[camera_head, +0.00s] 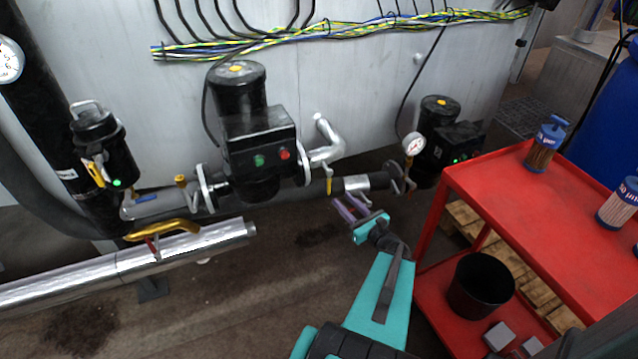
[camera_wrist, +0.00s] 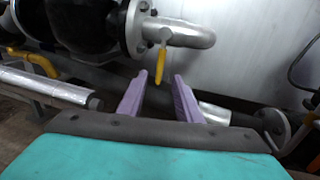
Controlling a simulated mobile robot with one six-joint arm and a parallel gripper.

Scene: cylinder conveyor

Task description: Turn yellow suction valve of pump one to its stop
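A small yellow valve handle (camera_head: 328,185) sits on the pipe at the right of the middle black pump (camera_head: 258,150). In the wrist view this yellow handle (camera_wrist: 160,63) hangs down below a silver pipe elbow, in line with the gap between my fingertips. My gripper (camera_head: 346,203) is open and empty, its purple fingers pointing at the handle; in the wrist view the gripper (camera_wrist: 160,79) shows both fingers apart. I cannot tell whether the handle is between the fingers or just beyond them. Other yellow handles are left of the pump, including a long lever (camera_head: 163,229). No label marks pump one.
A red cart (camera_head: 474,183) with jars and a black bucket (camera_head: 481,285) stands at the right, close to my arm. A second pump (camera_head: 437,140) with a gauge is behind it. A silver-clad pipe (camera_head: 120,264) runs at lower left. Floor is open below the pump.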

